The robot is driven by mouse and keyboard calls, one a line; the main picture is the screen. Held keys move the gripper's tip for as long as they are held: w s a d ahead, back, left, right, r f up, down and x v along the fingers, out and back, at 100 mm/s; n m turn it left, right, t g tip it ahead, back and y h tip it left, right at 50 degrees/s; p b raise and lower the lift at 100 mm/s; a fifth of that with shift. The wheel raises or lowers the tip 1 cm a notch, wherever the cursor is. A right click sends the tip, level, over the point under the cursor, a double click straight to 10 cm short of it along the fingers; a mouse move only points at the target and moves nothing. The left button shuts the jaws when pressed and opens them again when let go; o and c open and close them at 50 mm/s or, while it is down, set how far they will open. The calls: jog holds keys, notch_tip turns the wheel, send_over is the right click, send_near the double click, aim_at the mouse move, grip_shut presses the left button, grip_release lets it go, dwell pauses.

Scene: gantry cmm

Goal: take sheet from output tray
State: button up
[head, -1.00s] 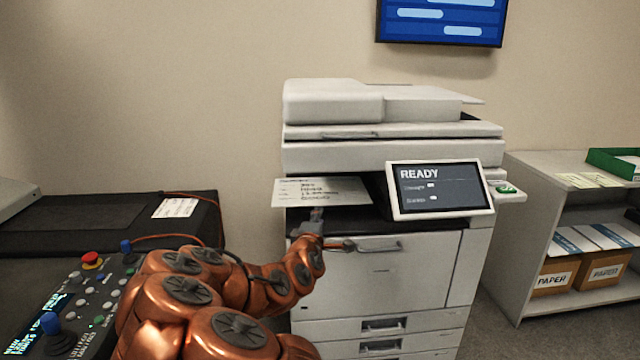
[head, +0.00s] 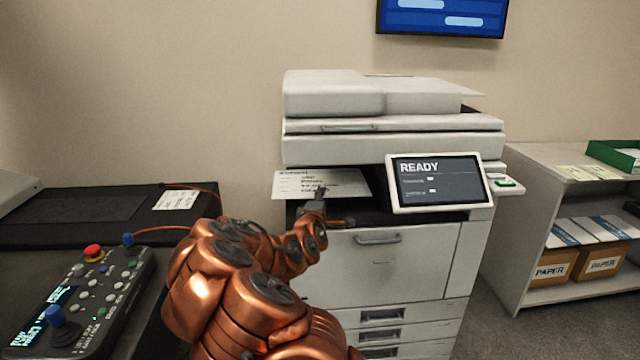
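The white printed sheet (head: 345,177) lies in the printer's output slot, below the scanner part, with its left side sticking out past the printer's body. The dark output tray (head: 372,212) shows under and beside the sheet. My gripper (head: 320,193) is at the sheet's front edge, pointing up and away from me. Its fingers are small in view and overlap the sheet's edge. I cannot tell whether they are closed on it or whether the sheet is between them.
The printer (head: 375,265) has a tilted READY screen (head: 437,182) right of the slot. A control panel (head: 85,300) with buttons and a joystick sits at left on a dark surface. A shelf (head: 520,225) with paper boxes (head: 553,265) stands at right.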

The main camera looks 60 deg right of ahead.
jog(key=shift+w+d, duration=0.1)
jog(key=shift+d, duration=0.4)
grip_shut()
